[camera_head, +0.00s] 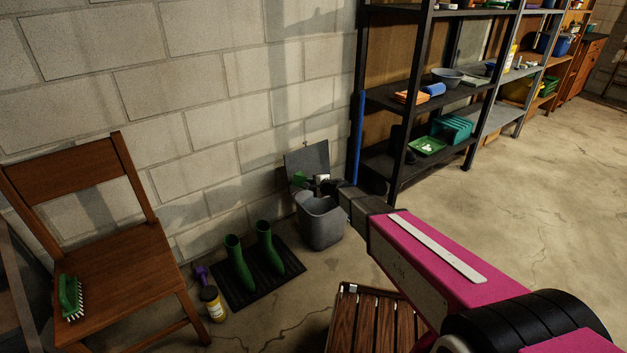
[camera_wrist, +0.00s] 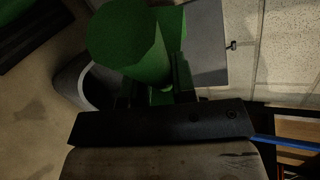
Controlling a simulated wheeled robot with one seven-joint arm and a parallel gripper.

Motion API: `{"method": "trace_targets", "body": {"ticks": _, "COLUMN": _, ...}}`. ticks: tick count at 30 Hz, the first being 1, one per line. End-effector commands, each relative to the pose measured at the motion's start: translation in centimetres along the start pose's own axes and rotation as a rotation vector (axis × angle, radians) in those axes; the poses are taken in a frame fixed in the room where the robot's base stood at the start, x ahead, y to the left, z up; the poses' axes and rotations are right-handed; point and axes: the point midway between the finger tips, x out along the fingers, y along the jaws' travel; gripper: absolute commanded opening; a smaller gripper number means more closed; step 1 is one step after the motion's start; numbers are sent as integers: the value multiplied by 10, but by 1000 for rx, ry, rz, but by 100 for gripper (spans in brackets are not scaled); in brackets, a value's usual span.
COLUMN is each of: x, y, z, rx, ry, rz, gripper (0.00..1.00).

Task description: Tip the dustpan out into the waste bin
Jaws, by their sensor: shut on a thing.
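My gripper (camera_head: 332,185) is shut on a green thing, apparently the dustpan (camera_head: 300,180), beside and above the bin's rim. In the wrist view my gripper (camera_wrist: 155,88) has the green dustpan (camera_wrist: 128,35) between its fingers, and it looks tilted. Its inside and any contents cannot be made out. The grey waste bin (camera_head: 321,224) stands upright on the floor by the wall, open at the top. Its rim and dark inside also show in the wrist view (camera_wrist: 75,80), partly hidden by the dustpan and fingers.
A wooden slatted piece (camera_head: 375,325) is in front. A shelf rack (camera_head: 398,140) stands right; open floor lies beyond.

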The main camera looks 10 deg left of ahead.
Motion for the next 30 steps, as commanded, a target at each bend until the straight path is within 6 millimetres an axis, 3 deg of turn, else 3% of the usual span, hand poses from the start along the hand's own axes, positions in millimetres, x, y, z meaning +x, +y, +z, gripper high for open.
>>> {"method": "trace_targets", "body": {"ticks": 5, "x": -3, "y": 13, "z": 10, "rx": -73, "ry": 17, "rz": -45, "gripper": 1}}
{"method": "trace_targets", "body": {"ticks": 18, "x": 1, "y": 39, "z": 13, "rx": -232, "ry": 52, "rz": -145, "gripper": 1}}
{"method": "trace_targets", "body": {"ticks": 30, "x": 2, "y": 45, "z": 14, "rx": -282, "ry": 65, "rz": -175, "gripper": 1}}
